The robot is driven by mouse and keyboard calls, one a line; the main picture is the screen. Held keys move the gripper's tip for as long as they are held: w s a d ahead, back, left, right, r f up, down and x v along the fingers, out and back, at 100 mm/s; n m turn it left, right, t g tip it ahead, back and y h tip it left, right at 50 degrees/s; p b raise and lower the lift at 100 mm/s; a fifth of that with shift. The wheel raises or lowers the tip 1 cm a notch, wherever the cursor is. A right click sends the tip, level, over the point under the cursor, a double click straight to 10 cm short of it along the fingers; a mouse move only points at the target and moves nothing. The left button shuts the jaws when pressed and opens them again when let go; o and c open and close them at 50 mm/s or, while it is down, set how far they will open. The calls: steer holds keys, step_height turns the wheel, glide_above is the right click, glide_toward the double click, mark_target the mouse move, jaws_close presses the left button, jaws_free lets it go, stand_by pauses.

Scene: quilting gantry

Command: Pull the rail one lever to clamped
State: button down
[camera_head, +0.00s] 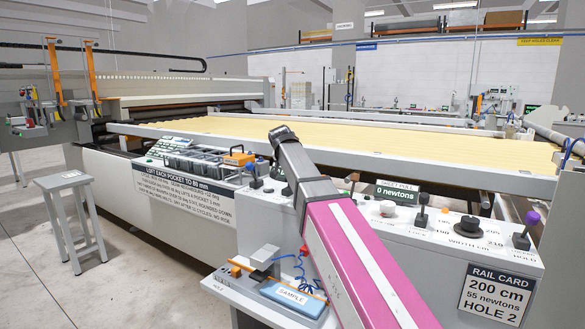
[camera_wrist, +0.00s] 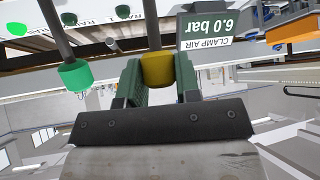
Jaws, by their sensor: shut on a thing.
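In the wrist view my gripper (camera_wrist: 158,80) is shut on a yellow knob (camera_wrist: 157,66) at the end of a grey lever rod. A second lever with a green knob (camera_wrist: 75,76) stands to the left, apart from my fingers. The lettering by the levers is upside down and partly cut off, so I cannot read which lever is rail one or its marked positions. In the head view my pink and grey arm reaches over the console, and my gripper and the held lever are hidden.
A sign reading clamp air 6.0 bar (camera_wrist: 207,28) is close on the right in the wrist view. In the head view, the console with small levers and a rail card (camera_head: 497,295) lies right. A grey stool (camera_head: 72,205) stands on open floor left.

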steer(key=s+a+f+t+h, duration=0.1)
steer(key=s+a+t, duration=0.1)
steer(key=s, duration=0.3)
steer(key=shift+a+f+t, duration=0.2)
steer(key=shift+a+t, duration=0.1)
steer(key=shift+a, duration=0.3)
stand_by(0.4)
steer(key=c, duration=0.8)
jaws_free()
steer(key=shift+a, duration=0.1)
steer(key=v, duration=1)
steer(key=shift+s+a+r, duration=0.2)
steer(key=shift+s, duration=0.1)
